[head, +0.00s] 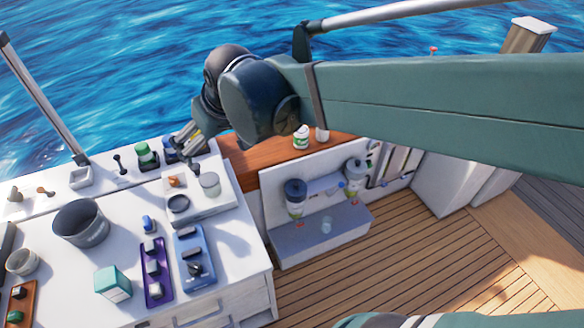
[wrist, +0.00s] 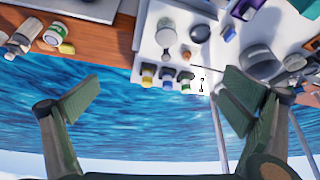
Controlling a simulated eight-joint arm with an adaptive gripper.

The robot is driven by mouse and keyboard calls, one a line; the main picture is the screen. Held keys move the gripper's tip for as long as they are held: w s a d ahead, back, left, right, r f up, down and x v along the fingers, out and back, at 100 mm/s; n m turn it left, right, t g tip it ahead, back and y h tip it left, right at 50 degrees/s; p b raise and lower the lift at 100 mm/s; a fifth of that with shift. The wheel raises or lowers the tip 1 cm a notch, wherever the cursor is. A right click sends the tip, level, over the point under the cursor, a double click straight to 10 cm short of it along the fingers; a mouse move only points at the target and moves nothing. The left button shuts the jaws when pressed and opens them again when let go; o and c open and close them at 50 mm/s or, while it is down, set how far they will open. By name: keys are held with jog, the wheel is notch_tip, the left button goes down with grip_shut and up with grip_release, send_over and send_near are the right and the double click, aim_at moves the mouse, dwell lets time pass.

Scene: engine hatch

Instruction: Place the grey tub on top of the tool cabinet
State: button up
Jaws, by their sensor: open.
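A dark grey tub (head: 80,226), open at the top, stands upright on the left part of a white cabinet top (head: 120,240) with drawer handles below, which looks like the tool cabinet. A dark rounded shape (wrist: 258,58) at right in the wrist view seems to be this tub. A smaller grey tub (head: 22,263) stands at the far left edge. My gripper (head: 185,142) is open and empty, above the cabinet's back edge near the sea side, right of the dark tub and apart from it. In the wrist view its fingers (wrist: 160,100) are spread wide.
A teal box (head: 112,284), purple tray (head: 157,272) and blue tray (head: 194,258) lie in front. A wooden ledge (head: 270,157) lies right.

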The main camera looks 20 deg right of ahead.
jog(key=s+d+f+m+t+h, duration=0.1)
jog(key=s+d+f+m, duration=0.2)
jog(key=s+d, duration=1.2)
jog(key=shift+s+f+h, duration=0.3)
jog(key=shift+s+f, duration=0.05)
jog(key=shift+s, duration=0.15)
